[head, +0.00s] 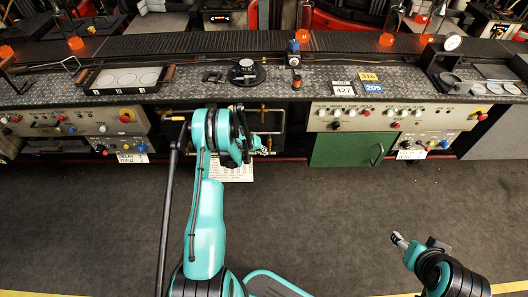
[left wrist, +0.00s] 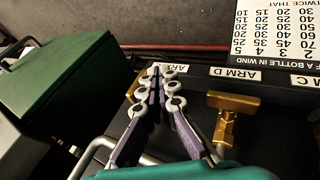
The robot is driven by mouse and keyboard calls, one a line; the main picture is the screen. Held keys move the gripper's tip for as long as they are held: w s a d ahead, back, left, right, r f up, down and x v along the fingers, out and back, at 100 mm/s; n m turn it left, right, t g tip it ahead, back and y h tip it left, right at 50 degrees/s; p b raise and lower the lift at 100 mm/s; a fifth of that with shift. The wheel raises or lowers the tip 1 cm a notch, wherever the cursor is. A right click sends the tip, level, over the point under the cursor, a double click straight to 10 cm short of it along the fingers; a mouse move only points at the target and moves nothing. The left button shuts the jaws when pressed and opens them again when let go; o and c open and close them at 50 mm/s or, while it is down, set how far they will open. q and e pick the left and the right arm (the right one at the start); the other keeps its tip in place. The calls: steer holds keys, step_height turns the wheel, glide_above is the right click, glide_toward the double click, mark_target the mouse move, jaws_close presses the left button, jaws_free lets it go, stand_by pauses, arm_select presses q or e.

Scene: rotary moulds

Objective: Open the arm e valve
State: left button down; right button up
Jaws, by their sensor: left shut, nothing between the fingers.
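In the left wrist view my left gripper (left wrist: 160,85) is shut and empty, its purple and grey fingers together. Its tips lie over a label reading "ARM" (left wrist: 170,68), whose letter is hidden. In the head view my left gripper (head: 264,152) is in front of the pipework below the bench. My right gripper (head: 400,241) is low at the right, its fingers unclear.
A green cabinet (head: 342,150) stands right of the left gripper; it also shows in the left wrist view (left wrist: 65,75). Metal pipes (left wrist: 95,150) run near the fingers. A printed chart (left wrist: 275,35) hangs past the labels. The floor (head: 335,220) in front is clear.

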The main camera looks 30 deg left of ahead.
arm_select(q)
steer(key=shift+r, duration=0.1)
stand_by(0.5)
steer(key=v, duration=1.3)
steer(key=shift+w+d+r, duration=0.15)
steer(key=shift+w+r, duration=0.15)
steer(key=s+d+r+m+y, duration=0.1)
steer(key=s+d+r, duration=0.1)
steer(key=d+r, duration=0.6)
steer(key=s+d+r+m+y, duration=0.1)
steer(key=s+d+r, duration=0.2)
steer(key=d+r, duration=0.5)
steer(key=s+d+r+m, duration=0.1)
steer(key=s+d+r, duration=0.1)
steer(key=s, duration=0.4)
steer(key=s+d+r+m, duration=0.2)
steer(key=s+d+r, duration=0.1)
steer(key=s, duration=0.3)
steer(key=s+d+r+m+t+y, duration=0.1)
steer(key=s+d+r, duration=0.2)
steer(key=s, duration=0.4)
steer(key=shift+d+r, duration=0.25)
steer(key=shift+d, duration=0.55)
